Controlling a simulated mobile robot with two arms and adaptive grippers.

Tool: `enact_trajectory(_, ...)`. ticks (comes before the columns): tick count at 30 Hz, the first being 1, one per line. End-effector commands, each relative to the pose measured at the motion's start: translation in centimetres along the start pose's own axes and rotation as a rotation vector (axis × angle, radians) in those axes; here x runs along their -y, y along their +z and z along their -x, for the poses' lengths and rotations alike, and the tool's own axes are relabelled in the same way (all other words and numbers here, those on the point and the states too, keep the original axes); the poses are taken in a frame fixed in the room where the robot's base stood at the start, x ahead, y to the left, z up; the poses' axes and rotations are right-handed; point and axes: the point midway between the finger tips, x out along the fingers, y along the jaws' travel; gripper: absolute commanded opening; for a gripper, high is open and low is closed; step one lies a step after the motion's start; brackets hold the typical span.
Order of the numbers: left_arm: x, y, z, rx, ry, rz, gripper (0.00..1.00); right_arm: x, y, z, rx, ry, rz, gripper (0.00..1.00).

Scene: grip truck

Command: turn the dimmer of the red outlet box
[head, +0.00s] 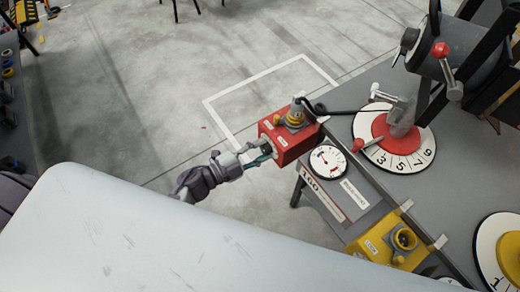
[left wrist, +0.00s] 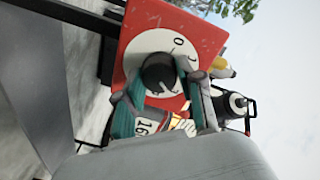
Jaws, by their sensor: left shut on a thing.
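The red outlet box (head: 293,141) is fixed at the left corner of the grey workbench, with a yellow socket and a plug with a black cable on top. In the left wrist view the red box (left wrist: 135,42) shows its front face with a white round dial (left wrist: 183,48) and a black dimmer knob (left wrist: 160,72). My left gripper (head: 262,151) reaches the box's left face. Its teal fingers in the left wrist view (left wrist: 162,95) stand on either side of the knob and are shut on it. My right gripper is not in view.
A yellow outlet box (head: 392,243) sits on the bench edge near a small gauge (head: 328,162). A large numbered dial (head: 403,160) with a red centre lies on the bench. A grey machine with a red-knobbed lever (head: 441,50) stands behind it. The floor left of the bench is clear.

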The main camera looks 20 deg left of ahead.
Motion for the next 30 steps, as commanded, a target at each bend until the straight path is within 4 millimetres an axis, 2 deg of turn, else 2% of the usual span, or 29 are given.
enact_trajectory(3,-0.1,0.1,0.1,0.001,0.002,0.001,0.03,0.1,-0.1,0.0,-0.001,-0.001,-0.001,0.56)
enact_trajectory(4,-0.1,0.1,0.1,0.001,0.002,0.001,0.41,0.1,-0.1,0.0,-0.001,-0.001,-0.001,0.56)
enact_trajectory(8,-0.1,0.1,0.1,0.001,0.002,0.001,0.63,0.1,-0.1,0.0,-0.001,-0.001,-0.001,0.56)
enact_trajectory(17,0.0,0.0,0.1,0.0,0.001,0.001,0.63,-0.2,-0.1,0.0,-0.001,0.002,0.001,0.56)
enact_trajectory(20,-0.1,0.1,0.7,0.001,0.002,0.002,0.63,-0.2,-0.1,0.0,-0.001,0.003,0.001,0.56)
enact_trajectory(23,-0.2,0.1,2.0,0.002,0.004,0.002,0.63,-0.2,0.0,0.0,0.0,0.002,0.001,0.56)
enact_trajectory(30,-0.2,0.1,7.2,0.004,0.005,0.002,0.63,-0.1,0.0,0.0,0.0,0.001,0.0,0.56)
